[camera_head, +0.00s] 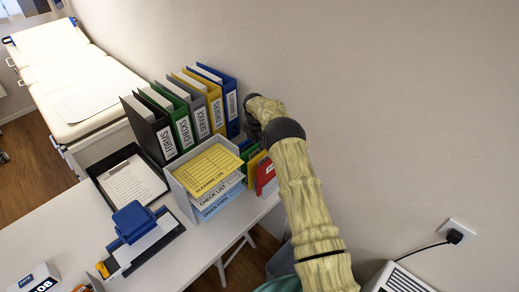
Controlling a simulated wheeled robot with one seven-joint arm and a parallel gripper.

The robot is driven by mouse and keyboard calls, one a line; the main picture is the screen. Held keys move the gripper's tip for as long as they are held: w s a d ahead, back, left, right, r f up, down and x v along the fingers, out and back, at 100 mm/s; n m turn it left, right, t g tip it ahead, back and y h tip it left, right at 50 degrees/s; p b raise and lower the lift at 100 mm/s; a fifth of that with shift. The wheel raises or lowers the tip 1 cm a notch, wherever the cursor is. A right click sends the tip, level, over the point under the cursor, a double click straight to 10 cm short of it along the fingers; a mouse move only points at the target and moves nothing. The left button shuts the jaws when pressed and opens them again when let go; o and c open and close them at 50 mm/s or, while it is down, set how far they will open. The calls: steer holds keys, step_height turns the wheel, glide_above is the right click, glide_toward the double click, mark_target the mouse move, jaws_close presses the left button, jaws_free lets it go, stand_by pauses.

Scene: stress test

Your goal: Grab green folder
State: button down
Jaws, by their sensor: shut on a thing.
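My arm reaches in from the bottom right, and my gripper (253,131) is at its far end, beside the right end of the binder row. It is shut on a thin green folder (249,153), whose edge shows just below it; the fingertips are mostly hidden. A larger green binder labelled CHECKS (184,132) stands upright in the row, apart from my gripper.
Black, grey, yellow and blue binders (231,103) stand along the wall. A paper tray (184,192) holds labelled sheets in front. A clipboard tray (107,176) and a blue hole punch (133,220) lie on the white desk (50,240). The wall is close behind my arm.

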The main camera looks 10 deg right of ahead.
step_height(320, 180, up, 28)
steer(key=p, duration=0.6)
steer(key=shift+f, duration=0.1)
stand_by(0.4)
